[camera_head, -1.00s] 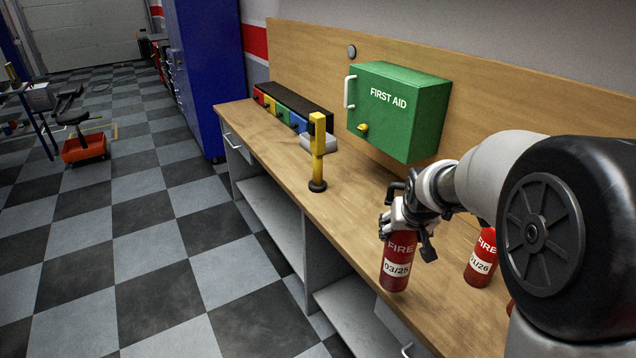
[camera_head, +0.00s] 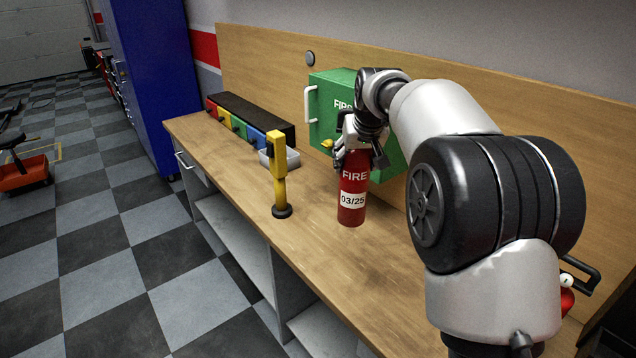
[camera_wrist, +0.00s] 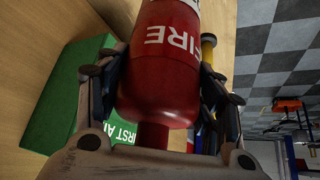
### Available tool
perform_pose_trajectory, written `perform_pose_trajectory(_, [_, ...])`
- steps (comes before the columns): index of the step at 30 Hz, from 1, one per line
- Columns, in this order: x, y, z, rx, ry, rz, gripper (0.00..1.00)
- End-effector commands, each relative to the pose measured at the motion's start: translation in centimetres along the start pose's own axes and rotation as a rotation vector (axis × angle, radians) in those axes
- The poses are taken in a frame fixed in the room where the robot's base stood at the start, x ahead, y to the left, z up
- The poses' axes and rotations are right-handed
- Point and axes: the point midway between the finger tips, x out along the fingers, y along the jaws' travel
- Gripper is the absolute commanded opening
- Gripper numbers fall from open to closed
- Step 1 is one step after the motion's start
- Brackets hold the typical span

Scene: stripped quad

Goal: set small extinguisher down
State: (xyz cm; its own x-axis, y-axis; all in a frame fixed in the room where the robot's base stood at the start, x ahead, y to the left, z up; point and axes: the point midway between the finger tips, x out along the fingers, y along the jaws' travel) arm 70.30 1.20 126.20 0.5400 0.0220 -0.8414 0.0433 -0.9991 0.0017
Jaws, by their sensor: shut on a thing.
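A small red extinguisher (camera_head: 352,190) marked FIRE and 03/25 is held upright in my gripper (camera_head: 358,155). My gripper is shut around its upper part. In the head view its base shows over the wooden bench top, in front of the green first aid box; I cannot tell whether the base touches the wood. In the wrist view the extinguisher (camera_wrist: 165,60) fills the middle, with the fingers of my gripper (camera_wrist: 160,95) on both sides of it.
The bench (camera_head: 310,245) has clear wood around the extinguisher. A yellow post (camera_head: 278,175) on a black foot stands to its left. The green first aid box (camera_head: 322,110) is behind. A row of coloured bins (camera_head: 235,122) and a grey tray (camera_head: 290,158) stand further left. Another red item (camera_head: 566,303) shows partly behind my arm.

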Motion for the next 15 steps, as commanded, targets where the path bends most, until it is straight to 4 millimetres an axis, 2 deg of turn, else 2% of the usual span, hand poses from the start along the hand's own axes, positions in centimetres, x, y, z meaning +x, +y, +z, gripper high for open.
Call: perform_pose_trajectory(15, [8.8, 0.0, 5.6, 0.0, 0.009, 0.001, 0.0])
